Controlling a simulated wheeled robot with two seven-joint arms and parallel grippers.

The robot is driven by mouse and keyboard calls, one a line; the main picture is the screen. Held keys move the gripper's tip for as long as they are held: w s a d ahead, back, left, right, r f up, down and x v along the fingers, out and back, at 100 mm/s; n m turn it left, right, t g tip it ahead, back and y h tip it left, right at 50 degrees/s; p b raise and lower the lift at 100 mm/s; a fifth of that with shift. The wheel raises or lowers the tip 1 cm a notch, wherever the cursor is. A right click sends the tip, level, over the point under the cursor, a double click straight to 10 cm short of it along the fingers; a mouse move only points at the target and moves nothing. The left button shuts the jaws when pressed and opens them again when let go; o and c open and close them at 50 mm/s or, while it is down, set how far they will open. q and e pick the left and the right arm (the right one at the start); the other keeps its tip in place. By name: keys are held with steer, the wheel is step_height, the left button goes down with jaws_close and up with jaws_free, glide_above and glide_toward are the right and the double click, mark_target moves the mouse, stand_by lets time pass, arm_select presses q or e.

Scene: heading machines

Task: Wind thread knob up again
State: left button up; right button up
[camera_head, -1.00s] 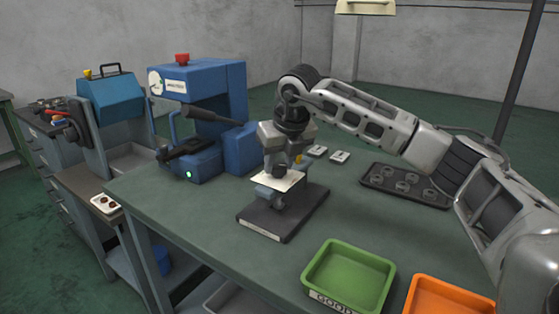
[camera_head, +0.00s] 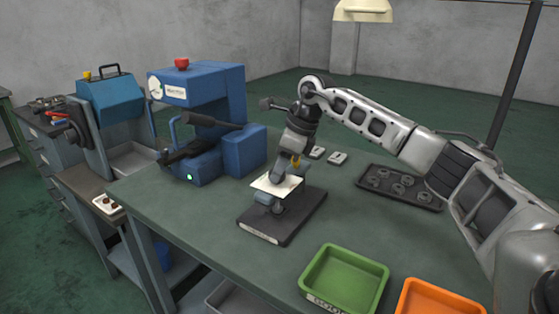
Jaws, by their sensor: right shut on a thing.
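A small grey fixture with a dark base plate (camera_head: 290,222) stands on the green bench top. A pale flat plate (camera_head: 264,184) sits at the fixture's middle, with grey metal parts below it. My right gripper (camera_head: 279,174) comes down from the right over the fixture. It is shut at the pale plate, on what seems to be the thread knob, which the fingers mostly hide. A small yellow part shows beside the fingers. My left gripper is not in view.
A blue machine (camera_head: 235,100) with a red button and a lit green lamp stands behind left. A green tray (camera_head: 315,275) and an orange tray (camera_head: 410,292) are at the front right. A dark tray of round parts (camera_head: 428,199) lies at right. Bench between is clear.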

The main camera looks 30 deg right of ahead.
steer(key=n+g+p, duration=0.1)
steer(key=n, duration=0.2)
steer(key=shift+w+r+y, duration=0.1)
steer(key=shift+r+y, duration=0.05)
steer(key=shift+y, duration=0.15)
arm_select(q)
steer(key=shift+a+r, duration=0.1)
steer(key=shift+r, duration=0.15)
arm_select(e)
steer(key=shift+n, duration=0.5)
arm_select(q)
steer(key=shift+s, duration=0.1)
arm_select(e)
steer(key=shift+d, duration=0.1)
steer(key=o, duration=1)
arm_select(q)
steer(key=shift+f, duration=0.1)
arm_select(e)
steer(key=shift+w+v, duration=0.15)
steer(key=shift+v, duration=3.8)
steer(key=shift+w+v, duration=0.2)
steer(key=shift+v, duration=3.75)
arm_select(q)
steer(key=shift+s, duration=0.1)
arm_select(e)
steer(key=shift+d, duration=0.1)
